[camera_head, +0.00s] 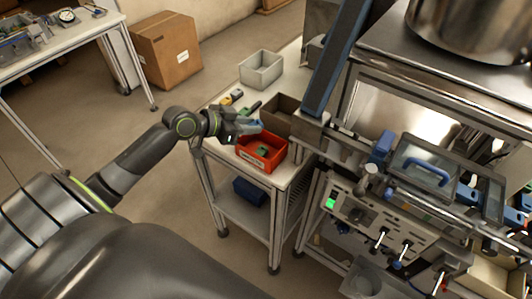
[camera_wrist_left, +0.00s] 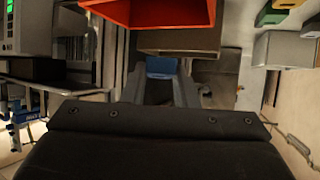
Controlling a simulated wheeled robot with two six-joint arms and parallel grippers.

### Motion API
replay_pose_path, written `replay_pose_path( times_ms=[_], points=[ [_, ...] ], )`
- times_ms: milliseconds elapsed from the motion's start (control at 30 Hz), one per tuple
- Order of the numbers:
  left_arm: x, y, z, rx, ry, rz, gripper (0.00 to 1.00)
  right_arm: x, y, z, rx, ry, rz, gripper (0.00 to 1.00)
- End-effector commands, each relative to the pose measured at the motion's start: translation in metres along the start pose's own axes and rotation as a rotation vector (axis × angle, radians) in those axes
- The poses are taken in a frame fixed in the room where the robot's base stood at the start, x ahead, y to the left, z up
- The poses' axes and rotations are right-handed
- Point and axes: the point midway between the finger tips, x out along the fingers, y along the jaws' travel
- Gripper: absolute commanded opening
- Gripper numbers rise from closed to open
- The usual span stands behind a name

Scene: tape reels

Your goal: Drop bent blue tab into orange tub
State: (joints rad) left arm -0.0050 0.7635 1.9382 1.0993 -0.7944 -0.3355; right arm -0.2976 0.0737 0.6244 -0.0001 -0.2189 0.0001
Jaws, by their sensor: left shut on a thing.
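The blue tab (camera_head: 259,123) is held at the tips of my left gripper (camera_head: 249,126). In the left wrist view the blue tab (camera_wrist_left: 160,66) shows between the two fingers of the left gripper (camera_wrist_left: 160,80); its bend is hard to make out. The orange tub (camera_head: 264,164) sits on the white cart, with a small dark green piece inside. The gripper is above the cart by the tub's far left edge. The tub (camera_wrist_left: 158,12) also shows at the top of the wrist view. My right gripper is out of view.
A grey bin (camera_head: 261,70) and a brown open box (camera_head: 283,117) stand on the cart beyond the tub. Small yellow and green parts (camera_head: 238,96) lie near the gripper. A machine with a control panel (camera_head: 365,215) stands close on the right.

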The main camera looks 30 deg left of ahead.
Motion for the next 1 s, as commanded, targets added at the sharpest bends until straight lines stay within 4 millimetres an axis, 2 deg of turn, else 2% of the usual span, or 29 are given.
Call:
replay_pose_path(
  times_ms=[33, 300, 700, 733, 900, 1000],
  points=[
    [0.005, 0.0, 0.009, -0.001, 0.0, 0.0, 0.05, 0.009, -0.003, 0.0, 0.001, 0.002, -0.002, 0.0],
    [0.02, 0.001, 0.037, -0.001, 0.0, 0.001, 0.05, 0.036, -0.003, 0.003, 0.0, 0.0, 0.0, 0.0],
    [0.023, 0.001, 0.042, 0.0, 0.0, 0.001, 0.05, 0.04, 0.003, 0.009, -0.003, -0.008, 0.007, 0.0],
    [0.023, 0.001, 0.042, 0.0, 0.0, 0.001, 0.3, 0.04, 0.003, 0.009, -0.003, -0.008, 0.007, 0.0],
    [0.023, 0.001, 0.042, 0.0, 0.0, 0.001, 0.52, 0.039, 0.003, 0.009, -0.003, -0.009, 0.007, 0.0],
    [0.023, 0.001, 0.042, 0.0, 0.0, 0.001, 0.52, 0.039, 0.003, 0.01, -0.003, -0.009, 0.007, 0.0]
  ],
)
